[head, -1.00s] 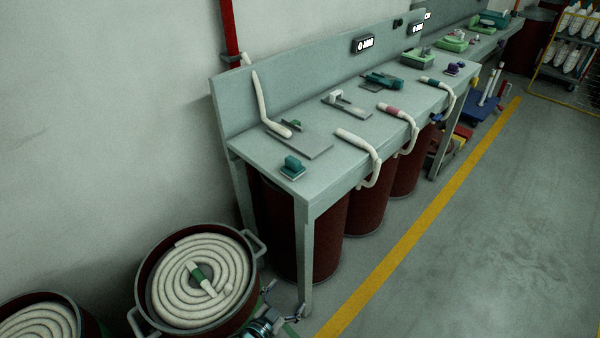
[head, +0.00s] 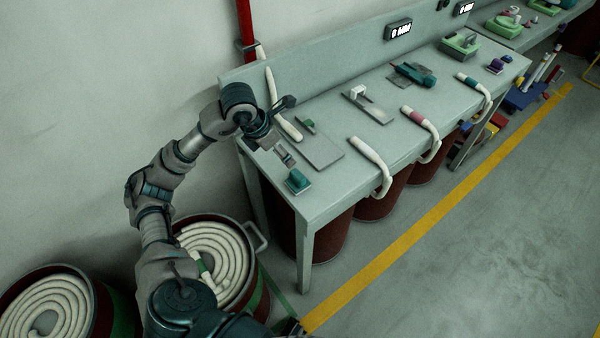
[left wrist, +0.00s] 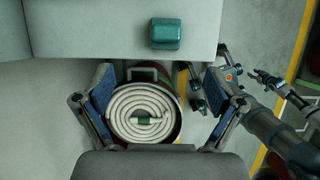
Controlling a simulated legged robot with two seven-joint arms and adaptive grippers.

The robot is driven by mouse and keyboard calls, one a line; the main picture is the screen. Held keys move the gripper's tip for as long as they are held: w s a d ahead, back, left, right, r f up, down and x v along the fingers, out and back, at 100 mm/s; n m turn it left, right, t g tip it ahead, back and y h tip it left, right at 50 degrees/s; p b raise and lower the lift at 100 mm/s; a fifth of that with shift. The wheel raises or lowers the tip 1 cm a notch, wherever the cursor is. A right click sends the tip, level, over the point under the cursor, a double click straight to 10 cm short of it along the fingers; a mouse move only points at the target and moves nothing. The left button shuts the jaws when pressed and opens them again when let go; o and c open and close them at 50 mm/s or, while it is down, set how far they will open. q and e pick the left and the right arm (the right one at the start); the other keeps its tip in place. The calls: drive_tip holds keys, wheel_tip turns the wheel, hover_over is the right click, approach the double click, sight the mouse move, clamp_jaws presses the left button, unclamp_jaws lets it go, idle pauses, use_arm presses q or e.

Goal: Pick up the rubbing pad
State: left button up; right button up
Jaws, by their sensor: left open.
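The rubbing pad, a small teal block with a grip on a flat base (head: 298,181), lies on the near left corner of the grey workbench (head: 325,200). It also shows at the top of the left wrist view (left wrist: 166,33). My left gripper (head: 286,130) is open and empty above the bench's left end, behind the pad. In the left wrist view its two blue-padded fingers (left wrist: 163,100) are spread wide, with the pad beyond them and nothing between them but the drum far below. Parts of my right arm show at the right of that view; its jaw state is unclear.
A grey plate (head: 322,152) and a white bent hose (head: 370,155) lie near the pad. A wall panel (head: 330,60) backs the bench. Drums of coiled white hose (head: 215,262) stand on the floor at lower left.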

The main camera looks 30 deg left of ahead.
sight(297, 174)
use_arm(q)
drive_tip(key=x, duration=0.3)
drive_tip(key=d+x, duration=0.1)
drive_tip(key=x, duration=0.7)
drive_tip(key=shift+d, duration=0.15)
drive_tip(key=x, duration=0.3)
drive_tip(key=a+x, duration=0.1)
drive_tip(key=x, duration=0.1)
drive_tip(key=shift+s+f+p, duration=0.3)
drive_tip(key=shift+f, duration=0.25)
drive_tip(key=shift+d, duration=0.55)
drive_tip(key=shift+c, duration=0.5)
drive_tip(key=shift+d+r, duration=0.1)
drive_tip(key=shift+d, duration=0.05)
drive_tip(key=c, duration=1.2)
drive_tip(key=shift+a, duration=0.4)
use_arm(e)
drive_tip(key=shift+s+d+f, duration=0.1)
drive_tip(key=shift+s+d, duration=0.05)
drive_tip(key=shift+s, duration=0.3)
drive_tip(key=shift+s+d+f, duration=0.1)
drive_tip(key=shift+s+d, duration=0.05)
drive_tip(key=shift+s, duration=0.3)
